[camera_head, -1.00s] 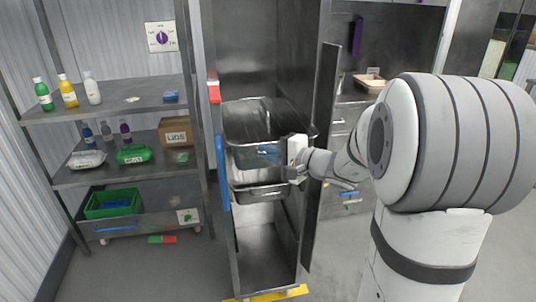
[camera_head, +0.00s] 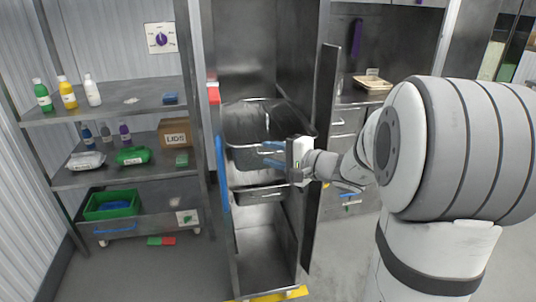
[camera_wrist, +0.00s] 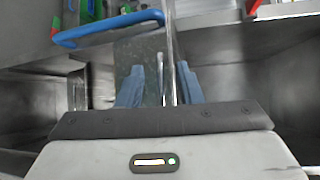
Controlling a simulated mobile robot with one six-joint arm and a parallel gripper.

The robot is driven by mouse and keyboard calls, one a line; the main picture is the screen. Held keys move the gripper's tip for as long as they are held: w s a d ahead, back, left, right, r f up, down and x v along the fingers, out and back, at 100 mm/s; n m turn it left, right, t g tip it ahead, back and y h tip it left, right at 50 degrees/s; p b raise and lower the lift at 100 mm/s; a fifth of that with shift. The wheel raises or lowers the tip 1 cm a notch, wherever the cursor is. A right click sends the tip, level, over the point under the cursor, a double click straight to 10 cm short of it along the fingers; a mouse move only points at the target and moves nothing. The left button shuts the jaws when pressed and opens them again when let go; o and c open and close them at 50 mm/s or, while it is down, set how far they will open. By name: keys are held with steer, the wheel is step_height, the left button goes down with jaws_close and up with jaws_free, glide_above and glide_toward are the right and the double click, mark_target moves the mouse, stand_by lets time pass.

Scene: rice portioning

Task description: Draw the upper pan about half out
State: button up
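The upper pan (camera_head: 246,157) is a deep steel pan in the tall open cabinet in the head view, level with my gripper. A shallower lower pan (camera_head: 258,195) sits below it. My gripper (camera_head: 271,154) is at the upper pan's front right, its blue fingers pointing left across the pan's front. In the wrist view the two fingers (camera_wrist: 160,84) stand apart, with a thin metal rim (camera_wrist: 171,40) running between them, closer to the right finger. I cannot tell whether either finger touches it.
The cabinet door (camera_head: 320,160) stands open on the right, close to my arm. A blue handle (camera_head: 222,172) is on the cabinet's left edge. A shelf rack (camera_head: 110,108) with bottles, bags and a green crate (camera_head: 112,204) stands left. Yellow floor marking (camera_head: 280,295) lies below.

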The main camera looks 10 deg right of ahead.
steer(key=f+v, duration=0.1)
steer(key=v, duration=0.5)
steer(key=shift+s+r, duration=0.2)
steer(key=shift+r, duration=0.3)
steer(key=s+a+f+n+g+h+p, duration=0.1)
steer(key=s+a+f+n+g, duration=0.1)
steer(key=s+a+n+g, duration=0.25)
steer(key=s+a+f+n+g+h+p, duration=0.1)
steer(key=s+a+f+n+g+p, duration=0.1)
steer(key=s+a+g, duration=0.45)
steer(key=s+d+n+t+h+p, duration=0.1)
steer(key=s+d+n+h, duration=0.4)
steer(key=s, duration=0.5)
steer(key=d+h+p, duration=0.1)
steer(key=d+h, duration=0.1)
steer(key=h, duration=0.1)
steer(key=shift+f+p, duration=0.15)
steer(key=shift+p, duration=0.2)
steer(key=shift+d, duration=0.1)
